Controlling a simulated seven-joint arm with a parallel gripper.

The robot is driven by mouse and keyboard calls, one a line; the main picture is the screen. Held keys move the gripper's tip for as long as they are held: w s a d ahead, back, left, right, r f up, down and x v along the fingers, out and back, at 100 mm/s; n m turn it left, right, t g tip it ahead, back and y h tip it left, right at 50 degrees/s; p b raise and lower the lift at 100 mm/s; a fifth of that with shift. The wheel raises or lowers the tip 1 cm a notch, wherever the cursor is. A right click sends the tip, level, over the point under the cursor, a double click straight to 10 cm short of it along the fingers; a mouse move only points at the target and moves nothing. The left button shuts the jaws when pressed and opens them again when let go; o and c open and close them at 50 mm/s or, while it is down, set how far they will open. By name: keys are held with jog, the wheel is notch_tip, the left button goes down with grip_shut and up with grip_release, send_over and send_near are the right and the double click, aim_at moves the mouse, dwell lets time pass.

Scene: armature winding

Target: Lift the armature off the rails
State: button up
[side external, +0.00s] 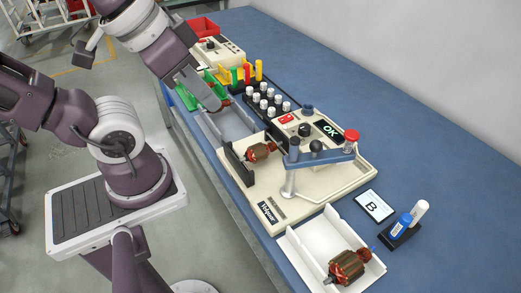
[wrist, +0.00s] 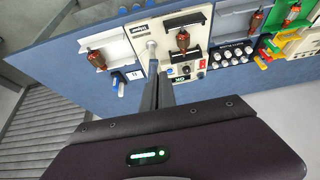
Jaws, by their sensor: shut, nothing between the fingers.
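In the side view an armature (side external: 262,151) with a copper-brown winding lies across the dark rails (side external: 236,166) of the cream tester (side external: 265,190). The wrist view shows this armature (wrist: 183,41) too, to the right of the finger tips. My gripper (side external: 213,103) is high at the upper left of the side view, apart from the armature on the rails. In the wrist view its two fingers (wrist: 159,75) are together with nothing between them. Part of the armature's shaft is hidden by the rails in the side view.
Another armature (side external: 348,267) lies in a white tray (side external: 306,244) in front. The tester's blue lever arm (side external: 318,158) stands close beside the rails. White-capped pegs (side external: 268,98) and a grey tray (side external: 229,122) are behind. The blue table (side external: 430,150) is clear at right.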

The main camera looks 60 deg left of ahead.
jog(key=o, duration=1.4)
jog(key=g, duration=0.5)
send_over(259, 146)
jog(key=shift+y, duration=0.4)
notch_tip(259, 146, down, 19)
jog(key=shift+w+d+r, duration=0.1)
jog(key=shift+w, duration=0.05)
jog(key=shift+g, duration=0.3)
notch_tip(259, 146, down, 8)
jog(key=shift+r, duration=0.1)
